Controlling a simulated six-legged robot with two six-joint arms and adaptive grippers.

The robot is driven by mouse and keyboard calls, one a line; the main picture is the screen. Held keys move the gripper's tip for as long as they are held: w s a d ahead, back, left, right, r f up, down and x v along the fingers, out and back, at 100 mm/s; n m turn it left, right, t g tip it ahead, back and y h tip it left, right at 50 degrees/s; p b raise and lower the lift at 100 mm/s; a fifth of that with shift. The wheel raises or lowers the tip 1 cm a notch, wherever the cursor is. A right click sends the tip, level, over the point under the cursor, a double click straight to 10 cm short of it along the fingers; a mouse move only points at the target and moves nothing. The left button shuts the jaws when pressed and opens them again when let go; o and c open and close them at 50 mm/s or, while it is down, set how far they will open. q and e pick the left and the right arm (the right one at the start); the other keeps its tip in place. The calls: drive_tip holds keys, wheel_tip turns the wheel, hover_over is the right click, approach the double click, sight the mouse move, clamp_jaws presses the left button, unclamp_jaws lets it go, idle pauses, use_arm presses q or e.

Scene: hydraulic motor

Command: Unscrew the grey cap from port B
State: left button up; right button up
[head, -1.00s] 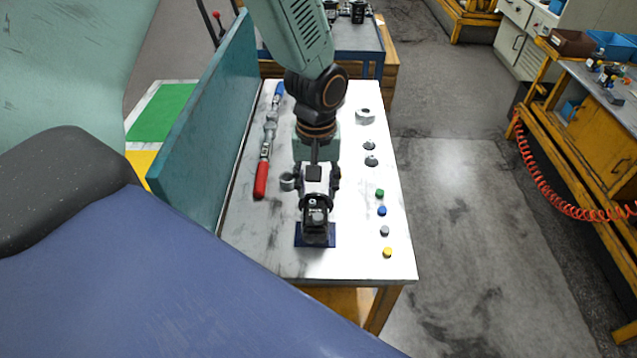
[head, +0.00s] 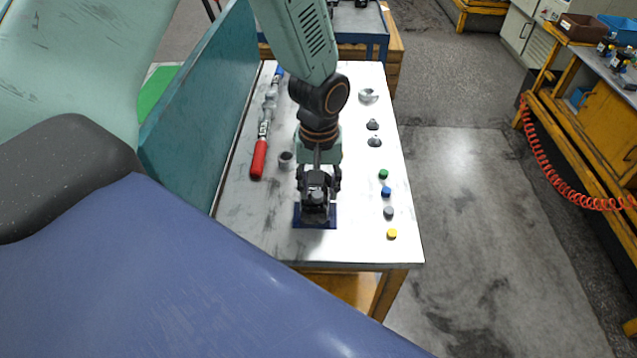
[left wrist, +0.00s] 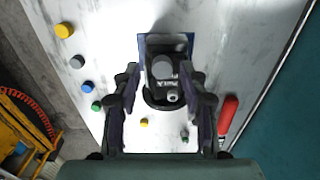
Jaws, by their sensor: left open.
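The hydraulic motor, a dark block (head: 316,205), stands on a blue plate (head: 300,223) near the table's front edge. In the left wrist view the motor (left wrist: 158,91) lies between my fingers, with a round grey cap-like piece (left wrist: 162,68) on it and a lighter round fitting (left wrist: 172,97) below. I cannot read any port labels. My left gripper (head: 318,188) is over the motor and hides much of it in the head view. In the left wrist view its two fingers (left wrist: 160,75) are spread on either side of the motor, open. My right gripper is not in view.
Loose green, blue, grey (head: 388,212) and yellow (head: 392,234) caps line the right of the table. A red-handled tool (head: 259,160) lies left, beside a grey ring (head: 286,159) and the teal panel (head: 200,110). Two dark fittings and a grey nut (head: 368,96) lie farther back.

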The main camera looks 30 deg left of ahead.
use_arm(q)
drive_tip(key=shift+s+a, duration=0.15)
drive_tip(key=shift+s, duration=0.05)
drive_tip(key=shift+s+r, duration=0.15)
drive_tip(key=shift+s, duration=0.05)
drive_tip(key=shift+p, duration=0.3)
drive_tip(key=shift+w, duration=0.15)
